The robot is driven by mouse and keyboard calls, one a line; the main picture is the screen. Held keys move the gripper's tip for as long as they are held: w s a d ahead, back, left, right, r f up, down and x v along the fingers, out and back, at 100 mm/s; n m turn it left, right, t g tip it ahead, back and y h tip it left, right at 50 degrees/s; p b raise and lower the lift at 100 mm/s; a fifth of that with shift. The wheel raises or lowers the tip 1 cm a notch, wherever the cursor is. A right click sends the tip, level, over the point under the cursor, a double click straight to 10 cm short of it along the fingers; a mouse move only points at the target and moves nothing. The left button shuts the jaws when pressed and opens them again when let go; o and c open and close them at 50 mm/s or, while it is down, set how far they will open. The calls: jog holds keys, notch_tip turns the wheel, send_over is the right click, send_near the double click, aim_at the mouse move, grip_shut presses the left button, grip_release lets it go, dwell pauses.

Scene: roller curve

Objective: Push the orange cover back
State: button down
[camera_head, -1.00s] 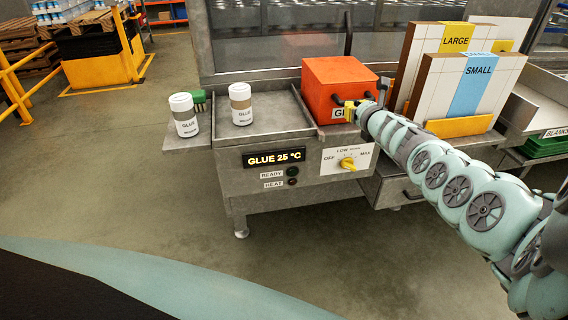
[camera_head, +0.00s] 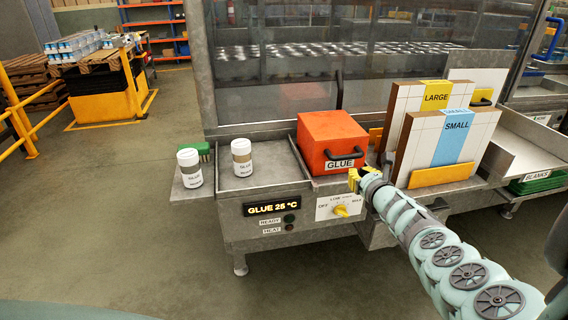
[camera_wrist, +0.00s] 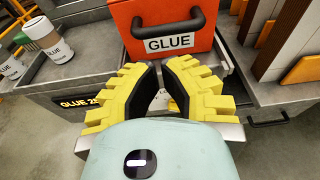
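The orange cover (camera_head: 335,136) is a box with a black handle and a GLUE label on its front, sitting on the right part of the metal glue station (camera_head: 262,190). In the wrist view the cover (camera_wrist: 120,20) is straight ahead, with its handle (camera_wrist: 168,30) above the label. My gripper (camera_head: 354,177) is just in front of and below the cover's label.
Two white glue bottles (camera_head: 190,168) (camera_head: 241,158) stand left of the cover, with a bare tray between. A yellow knob (camera_head: 341,211) is on the panel below. Boards labelled LARGE (camera_head: 436,96) and SMALL (camera_head: 457,136) stand close to the right.

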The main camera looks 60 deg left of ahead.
jog(key=p+v, duration=0.4)
jog(key=p, duration=0.1)
jog(key=shift+s+d+r, duration=0.1)
jog(key=shift+d, duration=0.3)
